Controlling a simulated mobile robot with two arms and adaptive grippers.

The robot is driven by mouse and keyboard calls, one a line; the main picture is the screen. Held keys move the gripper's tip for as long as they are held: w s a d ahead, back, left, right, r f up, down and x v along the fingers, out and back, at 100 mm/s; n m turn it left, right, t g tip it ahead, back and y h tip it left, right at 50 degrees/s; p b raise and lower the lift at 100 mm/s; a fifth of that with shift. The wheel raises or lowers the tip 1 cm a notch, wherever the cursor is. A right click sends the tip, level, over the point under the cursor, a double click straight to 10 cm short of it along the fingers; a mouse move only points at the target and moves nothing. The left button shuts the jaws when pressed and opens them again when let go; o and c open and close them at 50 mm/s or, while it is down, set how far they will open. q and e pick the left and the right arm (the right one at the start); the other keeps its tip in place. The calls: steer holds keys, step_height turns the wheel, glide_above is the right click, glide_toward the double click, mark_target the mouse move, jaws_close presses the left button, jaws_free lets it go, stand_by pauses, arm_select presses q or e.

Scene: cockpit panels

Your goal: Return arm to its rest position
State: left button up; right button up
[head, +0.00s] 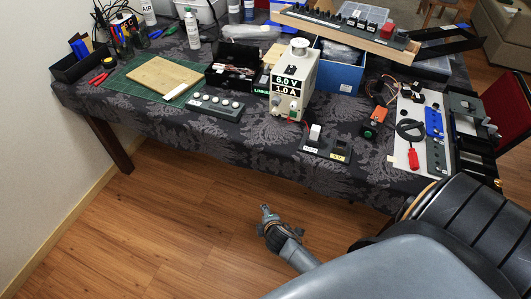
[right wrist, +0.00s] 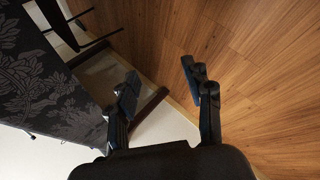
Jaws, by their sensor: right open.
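My right arm (head: 400,270) comes in from the lower right of the head view, large and grey in front. Its right gripper (head: 267,212) is over the wooden floor, in front of the table's near edge and apart from it. In the right wrist view the two dark fingers of this gripper (right wrist: 163,85) stand wide apart with nothing between them. My left gripper is in neither view.
A table (head: 225,140) with a dark patterned cloth holds a power supply (head: 293,80), switch panels, a green cutting mat (head: 125,77) and tools. Its cloth hangs at the left of the right wrist view (right wrist: 45,75). Bare wooden floor (head: 170,225) lies in front.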

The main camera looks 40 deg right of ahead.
steer(key=s+a+f+m+g+y, duration=0.1)
steer(key=s+a+f+m+g, duration=0.15)
steer(key=s+f, duration=0.55)
steer(key=s+a+f+m+g+y, duration=0.1)
steer(key=s+f+m+g, duration=0.15)
steer(key=s+f, duration=0.65)
steer(key=s+f+m+g, duration=0.2)
steer(key=s+m, duration=0.4)
steer(key=s, duration=1.2)
steer(key=shift+s+a+f+y, duration=0.25)
steer(key=shift+s+f+y, duration=0.15)
steer(key=shift+f, duration=0.3)
